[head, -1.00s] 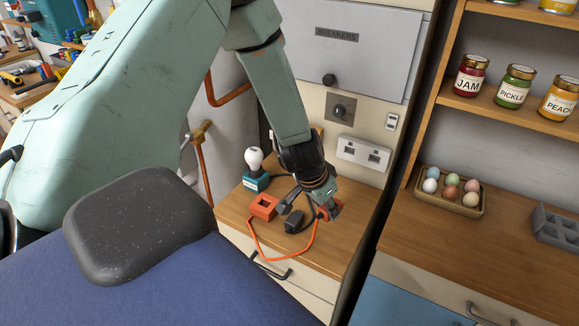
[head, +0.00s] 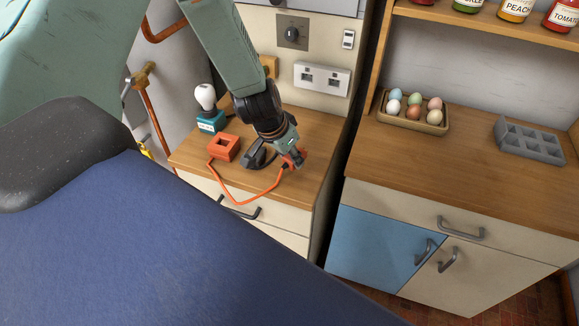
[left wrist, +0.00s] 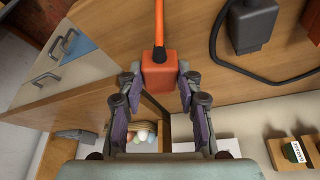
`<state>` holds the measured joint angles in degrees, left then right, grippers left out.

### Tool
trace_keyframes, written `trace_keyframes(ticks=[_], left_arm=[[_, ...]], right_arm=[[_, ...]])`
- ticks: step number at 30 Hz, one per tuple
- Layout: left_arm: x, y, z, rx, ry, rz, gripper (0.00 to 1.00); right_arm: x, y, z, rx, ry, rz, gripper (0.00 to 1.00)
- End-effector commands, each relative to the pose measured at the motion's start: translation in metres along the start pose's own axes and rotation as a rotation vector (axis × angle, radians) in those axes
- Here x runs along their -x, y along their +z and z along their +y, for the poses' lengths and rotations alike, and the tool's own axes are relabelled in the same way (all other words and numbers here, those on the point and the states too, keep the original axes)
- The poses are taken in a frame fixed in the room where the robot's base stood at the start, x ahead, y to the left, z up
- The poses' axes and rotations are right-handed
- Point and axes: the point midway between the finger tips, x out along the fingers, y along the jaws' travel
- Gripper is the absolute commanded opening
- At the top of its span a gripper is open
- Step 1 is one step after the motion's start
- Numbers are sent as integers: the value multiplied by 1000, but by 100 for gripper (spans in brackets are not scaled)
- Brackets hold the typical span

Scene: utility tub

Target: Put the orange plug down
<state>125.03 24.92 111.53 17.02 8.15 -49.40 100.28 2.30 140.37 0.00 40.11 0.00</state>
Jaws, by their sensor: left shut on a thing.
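The orange plug (left wrist: 159,72) sits between the fingers of my left gripper (left wrist: 152,88) in the left wrist view, with its orange cord running away from the gripper. In the head view my left gripper (head: 294,161) points down, low at the right part of the small wooden counter (head: 325,142), and mostly hides the plug. I cannot tell whether the plug touches the wood. The cord loops left to an orange block with a square opening (head: 224,148). My right gripper is not in view.
A black plug (left wrist: 248,24) with a dark cable lies close by. A white bulb on a teal base (head: 208,108) stands back left. A white double socket (head: 321,78) is on the wall behind. The counter's right edge and a gap are near the gripper.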

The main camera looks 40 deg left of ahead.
Motion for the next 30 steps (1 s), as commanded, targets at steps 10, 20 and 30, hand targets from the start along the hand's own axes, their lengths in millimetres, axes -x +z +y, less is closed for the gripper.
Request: trace_keyframes(ticks=[10,20,30], left_arm=[[-27,12,0,0,1,-1,4],[-30,13,0,0,1,-1,4],[-29,13,0,1,1,-1,58]], right_arm=[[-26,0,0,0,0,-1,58],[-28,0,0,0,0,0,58],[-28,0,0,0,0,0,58]])
